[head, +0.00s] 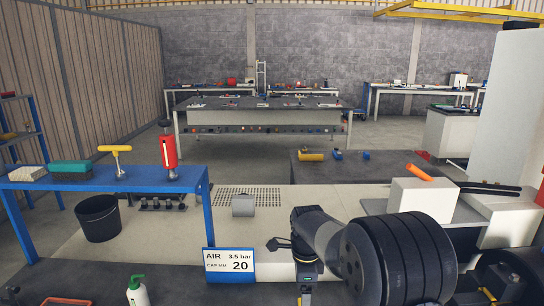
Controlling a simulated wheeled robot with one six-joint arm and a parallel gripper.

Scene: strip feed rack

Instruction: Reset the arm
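My arm reaches in from the lower right of the head view, folded, with a large dark ribbed joint close to the camera. A small dark part at its far end, which looks like my gripper (279,243), points left above the pale bench top. Its fingers are too small and dark to tell open from shut. I see nothing held in it.
A blue rack (120,181) at left bears a red bottle, a yellow-handled tool and a green block. A black bucket (98,219) stands below it. A sign (229,265) reads AIR 3.5 bar. A white box (423,198) stands right, behind my arm.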

